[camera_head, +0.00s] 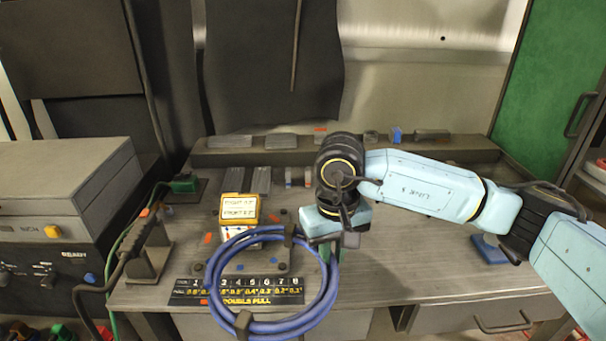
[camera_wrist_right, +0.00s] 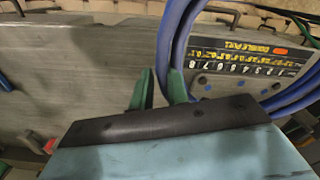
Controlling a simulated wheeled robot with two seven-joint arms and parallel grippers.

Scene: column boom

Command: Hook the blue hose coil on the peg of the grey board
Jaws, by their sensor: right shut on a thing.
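The blue hose coil (camera_head: 212,275) is a loop of several turns, bound by dark ties, over the front of the workbench. My right gripper (camera_head: 329,254) points down at the coil's right side and is shut on the hose there. In the right wrist view, the green fingertips (camera_wrist_right: 160,88) show beside the hose (camera_wrist_right: 172,45), partly overlapping it; the exact grip is hard to see. A dark grey panel (camera_head: 270,60) stands upright behind the bench; I cannot tell whether it is the task's grey board. I cannot make out a peg. My left gripper is not in view.
The workbench (camera_head: 420,280) carries a black numbered strip (camera_head: 190,298), a yellow-labelled box (camera_head: 240,208) and small scattered parts. A grey instrument (camera_head: 60,200) stands at left, a green cabinet (camera_head: 545,90) at right. A raised ledge runs along the bench's back.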

